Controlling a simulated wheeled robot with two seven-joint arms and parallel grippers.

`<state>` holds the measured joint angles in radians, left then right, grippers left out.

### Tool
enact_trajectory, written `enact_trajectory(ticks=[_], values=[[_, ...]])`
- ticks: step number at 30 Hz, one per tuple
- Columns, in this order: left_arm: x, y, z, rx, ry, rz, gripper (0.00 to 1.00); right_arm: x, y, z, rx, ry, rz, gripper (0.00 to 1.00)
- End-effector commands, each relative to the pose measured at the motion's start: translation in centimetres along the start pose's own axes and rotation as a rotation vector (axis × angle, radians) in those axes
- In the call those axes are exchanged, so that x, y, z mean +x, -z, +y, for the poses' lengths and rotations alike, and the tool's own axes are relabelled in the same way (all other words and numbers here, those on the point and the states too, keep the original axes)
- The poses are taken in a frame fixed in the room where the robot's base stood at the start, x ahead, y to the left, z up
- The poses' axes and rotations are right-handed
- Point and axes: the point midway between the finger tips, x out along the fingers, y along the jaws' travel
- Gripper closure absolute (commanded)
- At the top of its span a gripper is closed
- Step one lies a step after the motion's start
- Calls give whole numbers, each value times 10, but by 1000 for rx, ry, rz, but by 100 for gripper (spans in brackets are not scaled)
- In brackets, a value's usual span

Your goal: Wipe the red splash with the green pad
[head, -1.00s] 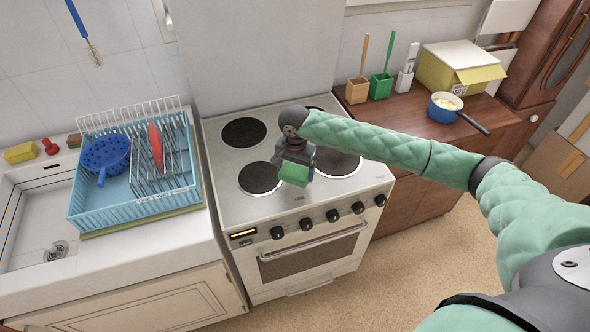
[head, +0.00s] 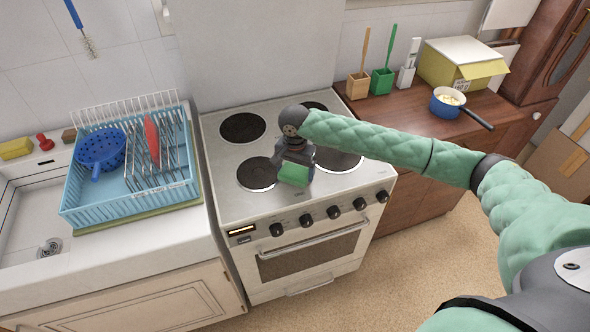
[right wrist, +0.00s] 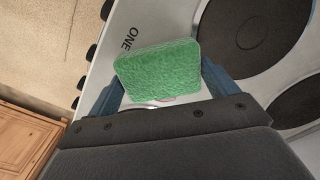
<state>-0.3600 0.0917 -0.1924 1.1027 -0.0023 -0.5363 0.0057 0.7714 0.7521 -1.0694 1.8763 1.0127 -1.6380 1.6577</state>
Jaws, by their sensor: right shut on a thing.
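The green pad (head: 295,174) is held in my right gripper (head: 296,168), low over the front middle of the white stove top (head: 225,205). In the right wrist view the pad (right wrist: 158,70) sits between the two blue-grey fingers of my right gripper (right wrist: 160,80), which is shut on it. I cannot tell whether the pad touches the stove. A small faint pinkish mark (right wrist: 166,101) shows just below the pad in the right wrist view; it may be part of the red splash. No red splash shows clearly in the head view. My left gripper is out of view.
Round dark hotplates (head: 243,128) surround my gripper, with knobs (head: 306,220) along the stove's front edge. A blue dish rack (head: 85,207) stands left, by the sink. On the right counter are brush holders, a box (head: 452,65) and a blue saucepan (head: 446,106).

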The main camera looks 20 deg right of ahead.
Motion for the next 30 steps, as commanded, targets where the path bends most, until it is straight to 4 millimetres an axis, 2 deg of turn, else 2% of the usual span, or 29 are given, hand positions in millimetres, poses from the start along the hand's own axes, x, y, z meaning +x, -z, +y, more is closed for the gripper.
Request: enact_trajectory(ticks=[30], values=[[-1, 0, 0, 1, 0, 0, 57, 6, 0, 0, 0, 0, 0, 33]])
